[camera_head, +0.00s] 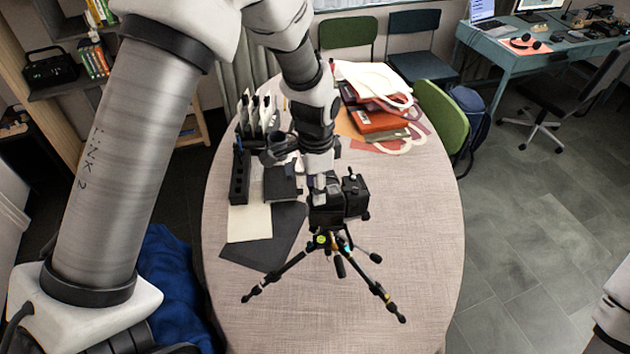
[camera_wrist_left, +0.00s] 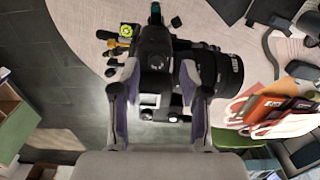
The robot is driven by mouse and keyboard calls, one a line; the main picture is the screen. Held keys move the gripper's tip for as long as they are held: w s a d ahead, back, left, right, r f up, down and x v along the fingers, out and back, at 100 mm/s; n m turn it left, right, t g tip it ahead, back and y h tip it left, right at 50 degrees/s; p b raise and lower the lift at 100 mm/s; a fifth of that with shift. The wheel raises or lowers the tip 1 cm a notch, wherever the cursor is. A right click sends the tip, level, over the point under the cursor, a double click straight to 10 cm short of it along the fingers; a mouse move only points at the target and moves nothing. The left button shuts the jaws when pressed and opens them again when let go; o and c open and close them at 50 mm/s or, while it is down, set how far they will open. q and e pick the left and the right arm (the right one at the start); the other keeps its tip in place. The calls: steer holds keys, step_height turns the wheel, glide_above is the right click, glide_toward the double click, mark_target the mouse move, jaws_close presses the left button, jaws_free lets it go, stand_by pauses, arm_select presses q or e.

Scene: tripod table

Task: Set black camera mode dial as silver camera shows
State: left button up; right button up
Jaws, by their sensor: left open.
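The black camera (camera_head: 352,198) is mounted on a small tripod (camera_head: 340,266) on the oval table. In the left wrist view the camera body (camera_wrist_left: 158,62) lies between my fingers, with its lens (camera_wrist_left: 222,66) pointing right. My left gripper (camera_head: 322,182) is open, right at the camera from above and behind; its fingers (camera_wrist_left: 160,92) straddle the camera body in the wrist view. I cannot tell whether they touch it. The mode dial cannot be clearly made out. I cannot identify a silver camera in either view. My right gripper is out of view.
Folders and bags (camera_head: 380,115) are stacked at the table's back. A black organizer (camera_head: 240,178) and dark sheets (camera_head: 268,245) lie left of the camera. The table (camera_head: 425,240) is clear to the right. A green chair (camera_head: 442,115) stands at its right edge.

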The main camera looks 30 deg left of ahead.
arm_select(q)
steer(key=shift+f, duration=0.3)
steer(key=shift+s+a, duration=0.1)
steer(key=shift+s, duration=0.3)
steer(key=shift+s+a+r, duration=0.1)
steer(key=shift+s, duration=0.05)
steer(key=shift+c, duration=1)
jaws_close()
steer(key=shift+n, duration=1.6)
steer(key=shift+c, duration=0.4)
jaws_free()
steer(key=shift+o, duration=1.4)
steer(key=shift+w, duration=0.3)
